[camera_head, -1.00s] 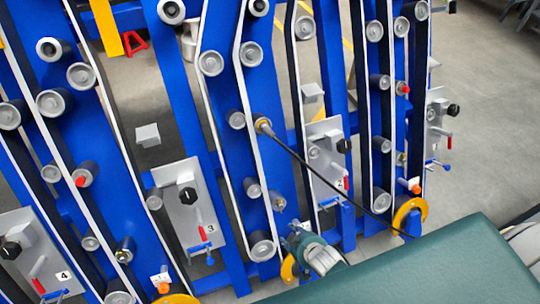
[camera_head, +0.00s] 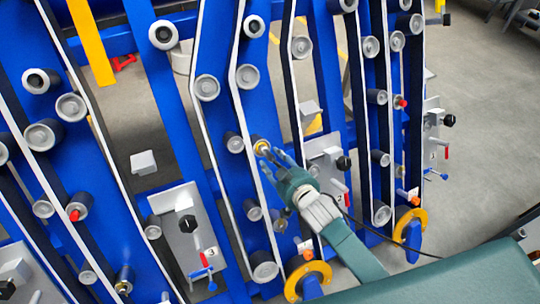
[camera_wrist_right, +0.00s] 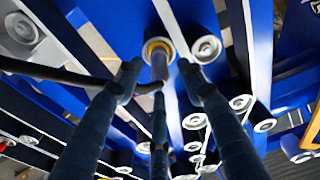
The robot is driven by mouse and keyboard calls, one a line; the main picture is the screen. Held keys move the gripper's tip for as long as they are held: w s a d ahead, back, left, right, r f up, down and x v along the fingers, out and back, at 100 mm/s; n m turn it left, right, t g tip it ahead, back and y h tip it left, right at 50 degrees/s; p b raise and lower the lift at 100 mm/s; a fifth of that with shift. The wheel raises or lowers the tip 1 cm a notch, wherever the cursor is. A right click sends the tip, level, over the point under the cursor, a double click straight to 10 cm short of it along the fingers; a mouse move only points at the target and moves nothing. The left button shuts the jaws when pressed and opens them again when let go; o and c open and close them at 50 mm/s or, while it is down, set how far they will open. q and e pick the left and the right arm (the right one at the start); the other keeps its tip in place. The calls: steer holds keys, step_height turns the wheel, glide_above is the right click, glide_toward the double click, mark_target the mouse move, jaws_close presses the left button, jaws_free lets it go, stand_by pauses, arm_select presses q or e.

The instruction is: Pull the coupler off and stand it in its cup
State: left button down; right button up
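The coupler (camera_head: 261,147) is a small brass-and-grey fitting on a blue upright of the chassis. In the right wrist view the coupler (camera_wrist_right: 158,52) sits at the upper middle, its end pointing at the camera, with a dark hose (camera_wrist_right: 60,72) running off to the left. My right gripper (camera_head: 275,162) reaches up to it. Its fingers (camera_wrist_right: 160,82) are spread either side of and below the coupler, with gaps visible, so it is open and not holding it. I cannot tell which thing is the cup. My left gripper is not in view.
Grey panels with black knobs and red levers stand on the frame, such as panel 3 (camera_head: 188,225) and panel 2 (camera_head: 325,160). A grey block (camera_head: 144,162) is at left. Rollers and belts crowd around the coupler. Open floor (camera_head: 480,130) lies at right.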

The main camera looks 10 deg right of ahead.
mark_target(269, 155)
steer(key=x, duration=0.4)
steer(key=shift+w+a+f, duration=0.1)
steer(key=shift+w+f, duration=0.1)
steer(key=shift+w, duration=0.25)
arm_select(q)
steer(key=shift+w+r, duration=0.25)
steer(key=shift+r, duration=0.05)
arm_select(e)
jaws_close()
